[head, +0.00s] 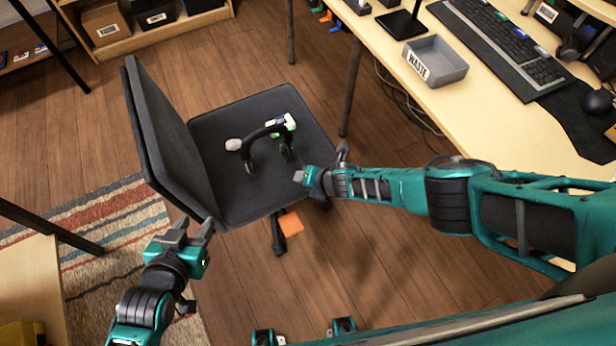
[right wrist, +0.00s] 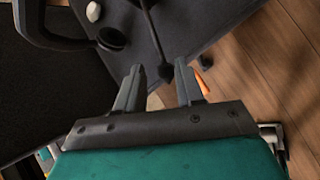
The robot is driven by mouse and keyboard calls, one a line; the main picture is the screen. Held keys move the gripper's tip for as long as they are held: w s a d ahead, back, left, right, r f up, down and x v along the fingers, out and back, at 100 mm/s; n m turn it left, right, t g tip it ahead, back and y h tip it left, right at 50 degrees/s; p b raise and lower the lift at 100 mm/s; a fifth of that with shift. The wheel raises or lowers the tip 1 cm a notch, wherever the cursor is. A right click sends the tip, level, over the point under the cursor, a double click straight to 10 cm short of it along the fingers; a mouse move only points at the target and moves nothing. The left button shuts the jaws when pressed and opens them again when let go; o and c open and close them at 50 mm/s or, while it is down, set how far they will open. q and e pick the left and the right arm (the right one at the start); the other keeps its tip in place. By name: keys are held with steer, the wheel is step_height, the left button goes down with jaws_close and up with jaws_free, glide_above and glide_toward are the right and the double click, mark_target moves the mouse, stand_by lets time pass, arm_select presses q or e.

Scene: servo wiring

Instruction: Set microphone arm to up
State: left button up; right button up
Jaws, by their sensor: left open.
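A black headset (head: 268,133) lies on the dark seat of the office chair (head: 225,125). In the right wrist view its curved band (right wrist: 38,28) and round ear cup (right wrist: 112,38) show at the upper left. The thin microphone arm (right wrist: 152,30) runs down to a dark tip (right wrist: 165,72), which appears between my right fingertips; I cannot tell whether they touch it. My right gripper (head: 319,164) is open beside the headset, over the seat's right edge; it also shows in the right wrist view (right wrist: 159,72). My left gripper (head: 195,226) is open and empty near the chair's front-left side.
A small white rounded object (head: 233,144) and a white-and-green item (head: 281,122) are by the headset. An orange piece (head: 291,223) is below the seat. The desk (head: 475,125) at the right holds a waste tray (head: 437,66) and keyboard (head: 500,42).

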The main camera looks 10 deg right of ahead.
steer(key=shift+o, duration=0.5)
steer(key=shift+d, duration=0.1)
steer(key=p+v, duration=0.1)
steer(key=v, duration=1.1)
steer(key=shift+s+r, duration=0.2)
steer(key=shift+r, duration=0.2)
